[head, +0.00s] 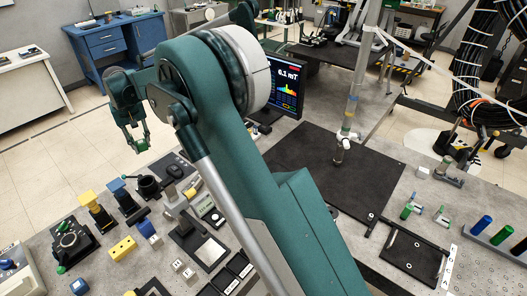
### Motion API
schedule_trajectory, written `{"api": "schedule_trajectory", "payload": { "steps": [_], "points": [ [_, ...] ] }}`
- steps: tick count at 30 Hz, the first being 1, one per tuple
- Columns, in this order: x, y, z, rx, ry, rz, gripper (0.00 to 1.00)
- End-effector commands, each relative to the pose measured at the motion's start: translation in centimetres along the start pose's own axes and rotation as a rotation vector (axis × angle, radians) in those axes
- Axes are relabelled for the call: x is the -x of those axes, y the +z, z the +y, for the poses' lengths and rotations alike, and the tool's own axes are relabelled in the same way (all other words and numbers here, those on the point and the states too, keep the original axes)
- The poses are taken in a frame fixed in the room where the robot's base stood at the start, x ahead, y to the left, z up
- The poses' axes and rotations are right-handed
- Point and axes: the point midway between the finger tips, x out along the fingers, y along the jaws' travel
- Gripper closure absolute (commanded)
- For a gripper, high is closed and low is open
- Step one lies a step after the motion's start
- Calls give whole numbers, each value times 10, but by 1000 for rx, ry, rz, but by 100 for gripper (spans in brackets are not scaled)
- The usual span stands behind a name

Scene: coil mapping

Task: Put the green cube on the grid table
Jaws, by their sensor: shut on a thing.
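My gripper (136,143) hangs at the left, out past the bench edge and above the tiled floor, with its fingers pointing down. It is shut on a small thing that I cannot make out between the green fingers. I cannot pick out a separate green cube anywhere in the head view. A large dark square board (300,150) lies on the grey bench right of my arm. It may be the grid table, but its surface pattern is too fine to tell. My own arm hides part of it.
A post (350,105) stands on the dark board. A monitor (287,88) is behind it. Yellow and blue blocks (122,248), instruments and small trays crowd the bench's front left. A dark frame (410,257) and coloured cylinders (484,224) are at right. A blue desk (105,42) stands behind.

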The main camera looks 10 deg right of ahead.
Motion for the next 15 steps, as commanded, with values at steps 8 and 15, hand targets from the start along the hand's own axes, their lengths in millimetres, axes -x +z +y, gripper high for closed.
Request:
{"api": "schedule_trajectory", "payload": {
  "steps": [8,15],
  "points": [
    [9,16,-104,74,-9,0,89],
    [17,36,-189,134,-16,1,89]
  ]
}}
